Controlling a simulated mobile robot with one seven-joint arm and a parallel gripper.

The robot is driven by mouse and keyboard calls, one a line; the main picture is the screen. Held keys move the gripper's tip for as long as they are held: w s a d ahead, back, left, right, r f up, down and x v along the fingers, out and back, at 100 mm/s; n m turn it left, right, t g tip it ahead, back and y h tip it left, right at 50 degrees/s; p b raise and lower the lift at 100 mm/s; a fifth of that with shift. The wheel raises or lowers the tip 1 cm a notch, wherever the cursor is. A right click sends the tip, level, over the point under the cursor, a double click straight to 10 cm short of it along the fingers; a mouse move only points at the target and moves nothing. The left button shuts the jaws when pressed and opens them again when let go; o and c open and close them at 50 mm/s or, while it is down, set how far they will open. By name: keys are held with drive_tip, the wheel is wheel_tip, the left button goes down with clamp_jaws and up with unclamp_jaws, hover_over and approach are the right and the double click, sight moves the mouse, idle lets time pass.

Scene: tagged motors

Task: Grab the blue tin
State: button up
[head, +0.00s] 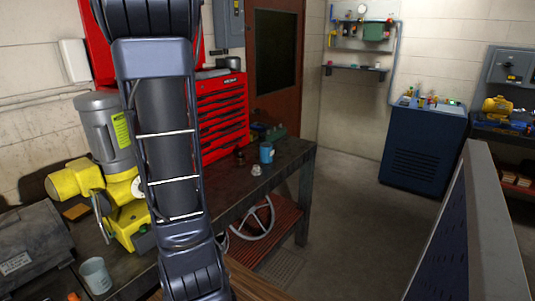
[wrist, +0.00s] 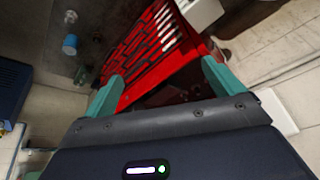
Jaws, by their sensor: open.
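The blue tin (head: 266,153) stands upright on the dark workbench (head: 232,190), near its far right end and in front of the red tool chest. In the wrist view the blue tin (wrist: 71,45) shows at the upper left, beyond and to the left of the fingers. My gripper (wrist: 160,82) is open, with two teal fingers spread apart and nothing between them. It is well away from the tin. In the head view my arm crosses the left half, and its gripper end is out of frame at the bottom.
A small metal part (head: 256,170) sits just in front of the tin, and a dark item (head: 239,155) stands to its left. The red tool chest (head: 222,110) is behind. A yellow and grey machine (head: 105,160) and a pale cup (head: 95,275) are on the left. A grey-edged panel (head: 490,230) stands right.

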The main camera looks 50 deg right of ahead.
drive_tip(key=w+d+m, duration=0.1)
drive_tip(key=d+m, duration=0.1)
drive_tip(key=d, duration=1.2)
drive_tip(key=m+g+h, duration=0.3)
drive_tip(key=m, duration=0.3)
hover_over(266, 145)
drive_tip(key=a, duration=0.3)
drive_tip(key=f, duration=4.1)
drive_tip(key=shift+s+d+f, duration=0.1)
drive_tip(key=shift+s+f, duration=0.1)
drive_tip(key=shift+f, duration=0.05)
drive_tip(key=x, duration=1)
drive_tip(key=shift+f, duration=0.25)
drive_tip(key=c, duration=1.4)
drive_tip(key=shift+r, duration=0.15)
